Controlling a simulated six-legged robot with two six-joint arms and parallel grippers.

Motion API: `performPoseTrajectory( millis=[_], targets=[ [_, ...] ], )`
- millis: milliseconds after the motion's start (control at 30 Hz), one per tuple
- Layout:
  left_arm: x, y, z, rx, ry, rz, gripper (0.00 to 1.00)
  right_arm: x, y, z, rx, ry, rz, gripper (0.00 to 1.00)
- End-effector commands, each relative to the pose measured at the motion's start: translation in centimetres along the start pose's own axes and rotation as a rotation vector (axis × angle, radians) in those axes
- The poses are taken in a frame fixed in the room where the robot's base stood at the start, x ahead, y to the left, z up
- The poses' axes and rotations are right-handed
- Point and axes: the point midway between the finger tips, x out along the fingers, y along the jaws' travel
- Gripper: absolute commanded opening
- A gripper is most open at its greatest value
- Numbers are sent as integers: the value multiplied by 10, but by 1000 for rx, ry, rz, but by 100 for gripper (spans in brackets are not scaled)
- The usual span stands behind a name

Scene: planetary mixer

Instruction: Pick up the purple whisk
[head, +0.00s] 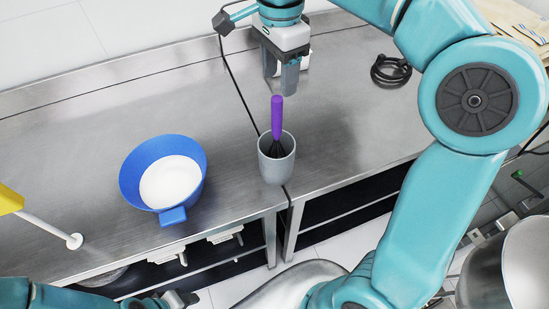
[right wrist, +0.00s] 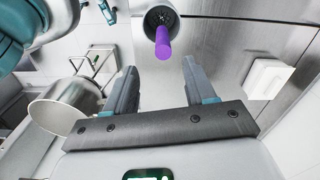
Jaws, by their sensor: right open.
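The purple whisk (head: 277,118) stands head down in a grey cup (head: 275,168), its purple handle sticking up above the rim. My right gripper (head: 288,88) is above and behind the handle in the head view, open and empty. In the right wrist view, its two spread fingers (right wrist: 158,72) point towards the whisk (right wrist: 163,42), which is in line with the gap between them but beyond the fingertips. The whisk's dark wire head is inside the cup (right wrist: 161,18) and partly hidden.
A blue bowl (head: 130,176) with white contents stands left of the cup on the steel counter (head: 75,150). A black coiled cable (head: 391,70) lies at the back right. The cup is close to the counter's front edge. A metal mixing bowl (head: 525,265) is at the lower right.

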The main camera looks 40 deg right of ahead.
Motion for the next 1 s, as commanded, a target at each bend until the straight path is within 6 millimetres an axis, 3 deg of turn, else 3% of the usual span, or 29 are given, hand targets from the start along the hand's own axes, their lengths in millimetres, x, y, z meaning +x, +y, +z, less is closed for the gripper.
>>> performPoseTrajectory(
  millis=[100,200,433,700,967,1000],
  targets=[
    [3,-1,0,0,0,0,43,28,2,0,1,0,3,55],
    [3,-1,0,0,0,0,43,43,1,0,1,0,3,55],
    [1,0,0,0,0,0,43,61,-1,2,0,0,3,55],
    [-6,2,0,0,1,0,43,101,-4,4,1,0,3,55],
    [-5,2,0,0,0,0,43,106,-5,4,0,0,0,55],
    [-5,2,0,0,0,0,43,106,-5,4,0,0,0,48]
  ],
)
